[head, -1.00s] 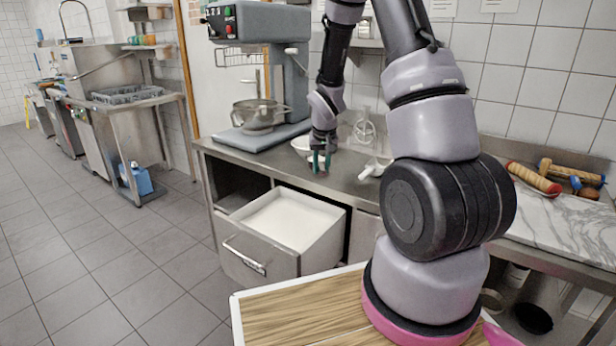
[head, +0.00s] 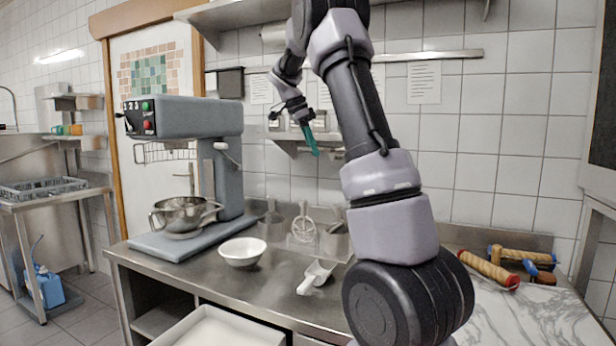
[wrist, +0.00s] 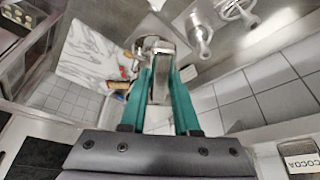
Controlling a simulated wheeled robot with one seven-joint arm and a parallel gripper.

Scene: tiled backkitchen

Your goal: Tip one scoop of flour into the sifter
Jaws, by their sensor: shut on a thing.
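My gripper (head: 314,146), with teal fingers, is raised high beside the wall shelf, above the counter. In the wrist view (wrist: 160,75) its fingers are shut on a metal utensil with a narrow handle. Its far end is unclear, and in the head view my arm may hide it; I cannot tell whether it is the sifter. A scoop (head: 316,276) with a pale handle lies on the counter. White flour (head: 215,335) fills an open drawer bin below the counter's front edge. A white bowl (head: 242,251) stands on the counter, empty as far as I see.
A grey mixer (head: 185,150) with a steel bowl (head: 182,215) stands at the left. Metal utensils (head: 304,228) stand against the wall. Rolling pins (head: 490,269) lie on the marble slab (head: 510,315) at right. A tin marked COCOA (wrist: 302,161) is close to my gripper.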

